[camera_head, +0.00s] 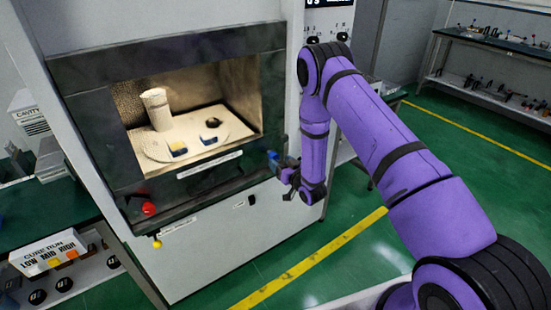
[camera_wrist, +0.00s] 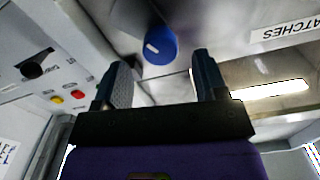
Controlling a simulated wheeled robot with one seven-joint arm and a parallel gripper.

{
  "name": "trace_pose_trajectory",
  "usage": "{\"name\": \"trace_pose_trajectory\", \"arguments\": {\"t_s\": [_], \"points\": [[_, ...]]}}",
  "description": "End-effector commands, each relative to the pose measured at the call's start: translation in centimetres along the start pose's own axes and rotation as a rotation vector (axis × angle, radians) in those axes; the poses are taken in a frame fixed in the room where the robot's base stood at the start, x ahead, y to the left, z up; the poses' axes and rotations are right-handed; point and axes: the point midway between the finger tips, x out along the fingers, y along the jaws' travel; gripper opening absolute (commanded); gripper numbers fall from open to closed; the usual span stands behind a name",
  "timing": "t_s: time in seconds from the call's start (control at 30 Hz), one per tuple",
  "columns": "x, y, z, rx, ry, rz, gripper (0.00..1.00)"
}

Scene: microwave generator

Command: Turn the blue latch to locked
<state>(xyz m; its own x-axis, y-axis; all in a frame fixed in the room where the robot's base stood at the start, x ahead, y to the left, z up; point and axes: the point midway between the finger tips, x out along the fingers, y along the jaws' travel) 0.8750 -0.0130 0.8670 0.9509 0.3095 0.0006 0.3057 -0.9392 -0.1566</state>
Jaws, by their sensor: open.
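The blue latch (camera_head: 272,155) is a small round knob at the right side of the microwave generator's front frame. In the wrist view the blue latch (camera_wrist: 160,46) shows a short white mark on its face, slightly tilted. My gripper (camera_head: 282,166) is close in front of it, at the machine's right edge. In the wrist view my gripper (camera_wrist: 160,72) is open and empty, with the latch beyond and between its fingers. A gap seems to remain between the fingers and the latch, but contact is hard to judge.
The machine's cavity (camera_head: 190,105) is open and holds a pale cup (camera_head: 157,108) and small items on a round plate. A red knob (camera_head: 149,208) and a yellow knob (camera_head: 157,244) sit at the lower left. A label (camera_wrist: 285,30) appears upside down beside the latch. Green floor is free at right.

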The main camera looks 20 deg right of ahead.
Motion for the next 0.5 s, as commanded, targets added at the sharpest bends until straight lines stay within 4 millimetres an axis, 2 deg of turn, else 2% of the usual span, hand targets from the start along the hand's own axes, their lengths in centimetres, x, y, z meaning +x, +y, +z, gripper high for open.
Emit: {"name": "trace_pose_trajectory", "arguments": {"t_s": [0.1, 0.2, 0.5], "points": [[1.9, -0.1, 0.0, -0.001, 0.001, -0.001, 0.66], [3.0, -0.1, 0.0, 0.000, 0.001, -0.001, 0.66], [4.0, 0.0, 0.0, 0.000, -0.001, 0.000, 0.66]]}}
